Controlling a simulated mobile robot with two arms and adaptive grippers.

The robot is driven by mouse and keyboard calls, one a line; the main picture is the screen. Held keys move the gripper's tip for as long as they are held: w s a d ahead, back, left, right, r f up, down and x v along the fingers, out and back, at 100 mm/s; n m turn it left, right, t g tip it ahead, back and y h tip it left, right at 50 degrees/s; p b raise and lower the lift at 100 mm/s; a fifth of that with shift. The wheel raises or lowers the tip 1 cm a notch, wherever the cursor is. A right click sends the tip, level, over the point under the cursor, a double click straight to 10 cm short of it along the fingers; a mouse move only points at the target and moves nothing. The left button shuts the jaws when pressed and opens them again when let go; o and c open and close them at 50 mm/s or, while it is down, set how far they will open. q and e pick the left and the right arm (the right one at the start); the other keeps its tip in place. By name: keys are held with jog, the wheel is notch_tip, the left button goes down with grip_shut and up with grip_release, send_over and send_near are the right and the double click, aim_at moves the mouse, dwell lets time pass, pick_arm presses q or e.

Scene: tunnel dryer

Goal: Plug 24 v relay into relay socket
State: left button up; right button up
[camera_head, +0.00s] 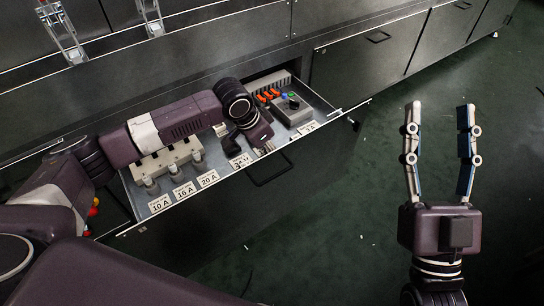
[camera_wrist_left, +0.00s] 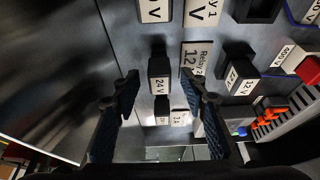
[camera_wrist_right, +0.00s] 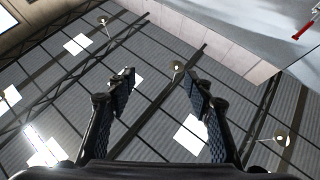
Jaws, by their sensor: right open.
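The 24 V relay (camera_wrist_left: 159,76), a small black block with a white label, shows in the left wrist view. My left gripper (camera_wrist_left: 163,92) is open, its blue-padded fingers spread on either side of the relay's line, with the relay apart from both. In the head view my left gripper (camera_head: 264,148) reaches down into the open drawer, partly hidden by its own arm. A relay label plate (camera_wrist_left: 196,58) lies just right of the relay. I cannot clearly make out the relay socket. My right gripper (camera_head: 440,112) is open and empty over the floor, far from the drawer.
The open drawer (camera_head: 135,228) holds fuse-like parts labelled 10 A, 16 A and 20 A (camera_head: 207,179). A grey box (camera_head: 292,113) and orange connectors (camera_head: 268,95) lie at its right end. A black 12 V block (camera_wrist_left: 238,76) stands right of the relay. The dark green floor (camera_head: 330,225) is mostly clear.

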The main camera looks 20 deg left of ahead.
pick_arm(q)
jog(key=shift+f, duration=0.2)
pick_arm(e)
jog(key=shift+s+d+r+t, duration=0.1)
jog(key=shift+s+r+t, duration=0.3)
jog(key=shift+s+r, duration=0.15)
jog(key=shift+w, duration=0.1)
pick_arm(q)
grip_shut()
jog(key=shift+r, duration=0.1)
pick_arm(e)
jog(key=shift+w+f, duration=0.1)
